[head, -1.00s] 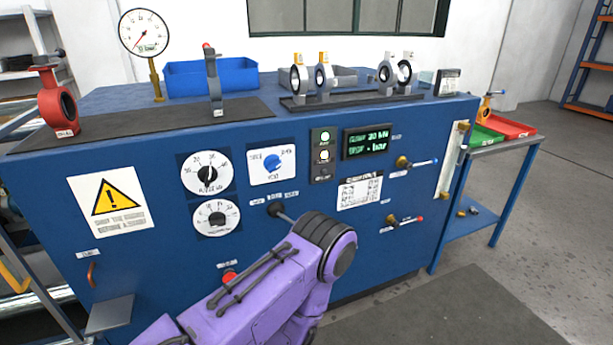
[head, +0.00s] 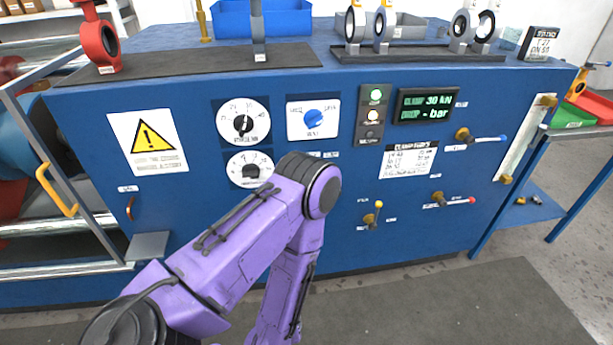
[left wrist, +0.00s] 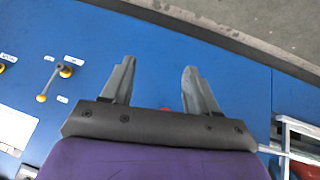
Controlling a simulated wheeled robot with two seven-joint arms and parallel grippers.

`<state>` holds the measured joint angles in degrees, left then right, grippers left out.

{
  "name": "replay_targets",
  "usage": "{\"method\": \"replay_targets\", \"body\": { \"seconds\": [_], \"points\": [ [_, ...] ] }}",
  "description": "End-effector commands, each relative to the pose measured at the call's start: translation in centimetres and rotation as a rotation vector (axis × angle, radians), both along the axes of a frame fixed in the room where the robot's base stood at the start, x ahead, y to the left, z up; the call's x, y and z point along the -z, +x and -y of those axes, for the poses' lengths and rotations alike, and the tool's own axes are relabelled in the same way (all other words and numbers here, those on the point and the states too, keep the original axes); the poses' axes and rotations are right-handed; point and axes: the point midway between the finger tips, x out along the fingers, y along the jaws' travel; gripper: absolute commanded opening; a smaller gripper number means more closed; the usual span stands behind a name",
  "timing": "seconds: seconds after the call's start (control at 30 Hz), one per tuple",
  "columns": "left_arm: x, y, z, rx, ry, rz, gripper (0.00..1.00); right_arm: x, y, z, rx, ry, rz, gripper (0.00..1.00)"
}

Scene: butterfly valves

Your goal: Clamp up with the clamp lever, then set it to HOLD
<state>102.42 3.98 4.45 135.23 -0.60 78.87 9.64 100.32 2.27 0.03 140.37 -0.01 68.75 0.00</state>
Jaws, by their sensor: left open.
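A small lever with a yellow ball (head: 379,204) on a brass hub sits low on the blue panel, tilted up and slightly right. It also shows at the left of the left wrist view (left wrist: 54,84). Its labels are too small to read, so I cannot tell if it is the clamp lever. The display (head: 427,104) reads 30 kN on its top line. My left gripper (left wrist: 160,85) is open and empty before the panel, to one side of the yellow lever and apart from it. My purple left arm hides it in the head view. My right gripper is not in view.
A blue selector knob (head: 313,118) and two dials are above my arm. A small red part (left wrist: 164,110) shows between my fingers. A metal rail (head: 60,190) stands at left.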

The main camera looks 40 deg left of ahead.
Motion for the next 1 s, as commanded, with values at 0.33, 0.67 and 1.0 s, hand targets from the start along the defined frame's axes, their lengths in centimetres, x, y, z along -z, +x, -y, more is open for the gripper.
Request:
{"method": "replay_targets", "body": {
  "seconds": [0.33, 0.67, 1.0],
  "points": [
    [-17.3, 26.2, 0.9, -1.271, -1.161, 1.781, 0.59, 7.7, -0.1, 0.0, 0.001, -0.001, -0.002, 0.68],
    [-21.3, 27.7, -2.8, -1.472, -1.445, 2.1, 0.59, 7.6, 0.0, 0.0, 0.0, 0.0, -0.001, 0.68],
    [-21.2, 30.8, -8.7, -1.468, -1.441, 2.093, 0.59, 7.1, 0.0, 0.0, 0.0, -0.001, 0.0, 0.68]
  ]
}}
